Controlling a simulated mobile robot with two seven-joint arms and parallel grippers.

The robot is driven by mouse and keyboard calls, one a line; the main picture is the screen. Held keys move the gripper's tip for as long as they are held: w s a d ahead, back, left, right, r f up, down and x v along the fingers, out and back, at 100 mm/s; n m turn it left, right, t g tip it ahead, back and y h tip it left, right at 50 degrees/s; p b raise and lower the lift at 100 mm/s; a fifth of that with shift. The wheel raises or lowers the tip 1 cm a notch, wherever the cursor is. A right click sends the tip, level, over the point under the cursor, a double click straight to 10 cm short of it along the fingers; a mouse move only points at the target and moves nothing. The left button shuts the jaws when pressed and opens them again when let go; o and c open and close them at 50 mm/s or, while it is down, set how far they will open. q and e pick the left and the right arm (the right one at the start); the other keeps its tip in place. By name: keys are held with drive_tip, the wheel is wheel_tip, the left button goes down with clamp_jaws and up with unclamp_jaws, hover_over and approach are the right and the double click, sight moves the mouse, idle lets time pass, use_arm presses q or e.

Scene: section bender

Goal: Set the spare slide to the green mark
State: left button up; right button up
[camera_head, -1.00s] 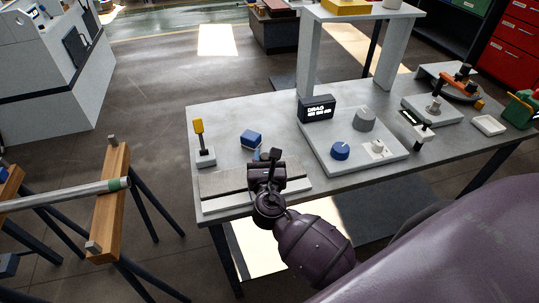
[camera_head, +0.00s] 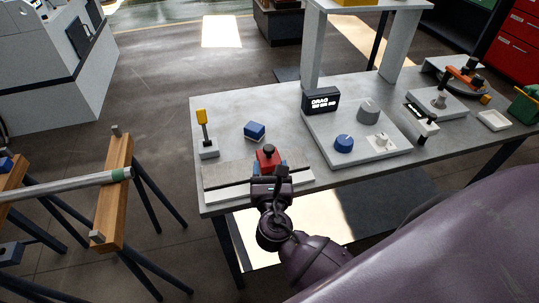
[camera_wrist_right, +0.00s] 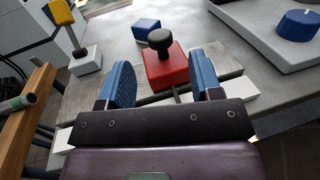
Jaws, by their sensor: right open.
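The slide is a red block (camera_head: 268,154) with a black knob on top. It sits on a long grey rail (camera_head: 225,175) at the front left of the table. My right gripper (camera_head: 270,168) is open at the rail's near side. In the right wrist view the red block (camera_wrist_right: 166,66) shows between and just beyond the two blue fingertips, with gaps at both sides. The gripper hides part of the rail. I see no green mark on the visible rail. My left gripper is not in view.
A blue block (camera_head: 255,131) and a yellow-topped lever (camera_head: 203,128) stand behind the rail. A grey panel (camera_head: 335,150) with knobs and a small display lies to the right. A pipe (camera_head: 70,188) with a green band rests on wooden stands at the left.

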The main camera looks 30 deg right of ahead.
drive_tip(key=shift+v, duration=1.9)
drive_tip(key=s+d+f+m+g, duration=0.4)
drive_tip(key=s+d+m+g, duration=0.45)
drive_tip(key=m, duration=0.95)
drive_tip(key=s+a+m+g+y, duration=0.2)
drive_tip(key=s+m+g+y, duration=0.2)
drive_tip(key=s+m+y, duration=0.55)
drive_tip(key=w+f+m+t+h, duration=0.2)
drive_tip(key=w+f+t, duration=0.4)
drive_tip(key=f+t, duration=0.2)
drive_tip(key=shift+f, duration=1.05)
drive_tip(key=shift+a, duration=0.1)
